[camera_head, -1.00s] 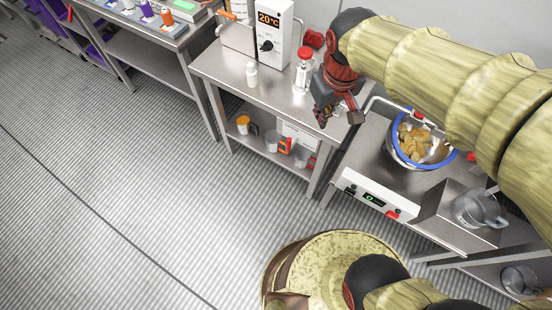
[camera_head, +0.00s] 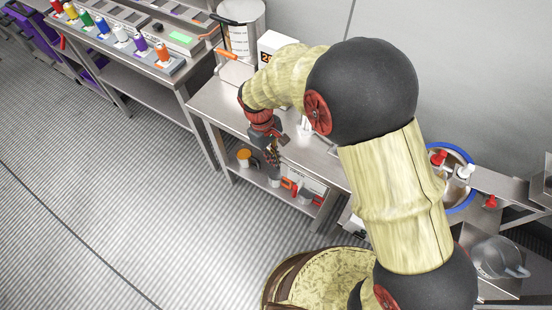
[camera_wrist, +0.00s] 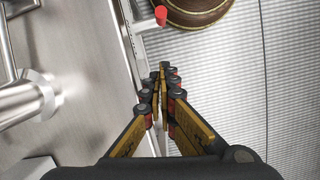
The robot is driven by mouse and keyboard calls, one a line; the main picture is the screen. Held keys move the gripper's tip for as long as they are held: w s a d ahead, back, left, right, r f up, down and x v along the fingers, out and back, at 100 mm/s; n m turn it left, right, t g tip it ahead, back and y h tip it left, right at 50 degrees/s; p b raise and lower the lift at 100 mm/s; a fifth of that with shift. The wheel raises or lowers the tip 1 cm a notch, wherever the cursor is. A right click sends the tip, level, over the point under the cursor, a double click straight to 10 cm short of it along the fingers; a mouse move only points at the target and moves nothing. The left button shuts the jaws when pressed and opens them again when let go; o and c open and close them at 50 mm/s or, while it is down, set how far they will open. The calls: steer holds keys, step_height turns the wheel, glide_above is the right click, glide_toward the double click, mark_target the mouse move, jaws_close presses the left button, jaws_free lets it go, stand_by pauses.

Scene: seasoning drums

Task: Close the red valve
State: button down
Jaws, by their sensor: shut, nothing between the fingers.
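A red valve-like handle (camera_head: 490,202) shows at the right in the head view, in front of the blue-rimmed bowl. Another red part (camera_head: 438,158) shows inside the bowl's rim; I cannot tell which one is the red valve. My gripper (camera_head: 272,156) is shut and empty, pointing down at the front edge of the steel table, well left of both red parts. In the wrist view its fingertips (camera_wrist: 164,68) meet beside a metal edge. A red tip (camera_wrist: 160,15) shows beyond them; I cannot tell what it belongs to.
My arm hides much of the tabletop. The blue-rimmed bowl (camera_head: 462,204) and a clear jug (camera_head: 497,257) stand at the right. Colourful bottles (camera_head: 141,45) stand at the upper left. The floor left is clear.

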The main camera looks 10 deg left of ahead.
mark_target(299, 185)
steer(key=s+d+f+b, duration=0.3)
steer(key=d+f, duration=0.1)
steer(key=f, duration=0.2)
steer(key=shift+d, duration=0.3)
steer(key=shift+d, duration=0.1)
steer(key=shift+d+r+y, duration=0.15)
steer(key=shift+y, duration=0.25)
